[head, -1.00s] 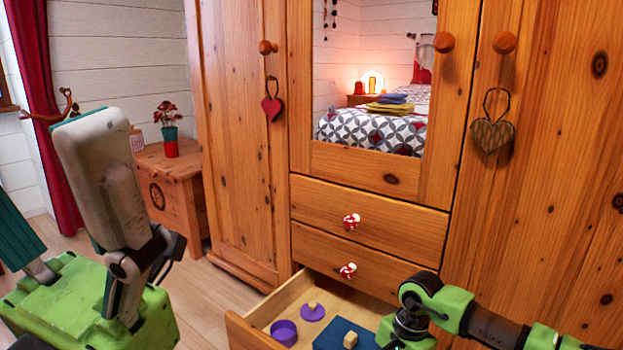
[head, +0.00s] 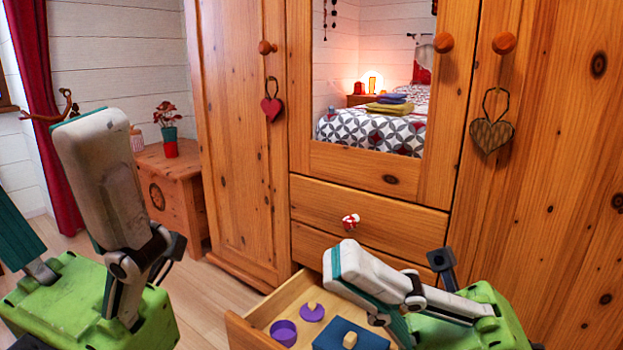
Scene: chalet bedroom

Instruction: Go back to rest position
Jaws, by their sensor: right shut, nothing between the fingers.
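My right gripper (head: 352,268) is over the right part of the open bottom drawer (head: 246,332), in front of the wardrobe's drawer fronts. Its fingers are shut with nothing between them. They hide part of the drawer and its right side. My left gripper (head: 48,190) is large and close at the left edge, its fingers pointing up and standing apart, with nothing seen between them. One of its fingers is cut off by the picture edge.
The drawer holds a purple round container (head: 284,332), a purple lid (head: 312,312) and a blue box (head: 343,338) with a wooden knob. A wardrobe (head: 240,150) with a mirror fills the back. A wooden cabinet (head: 172,185) stands left. Some floor (head: 215,290) is clear between.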

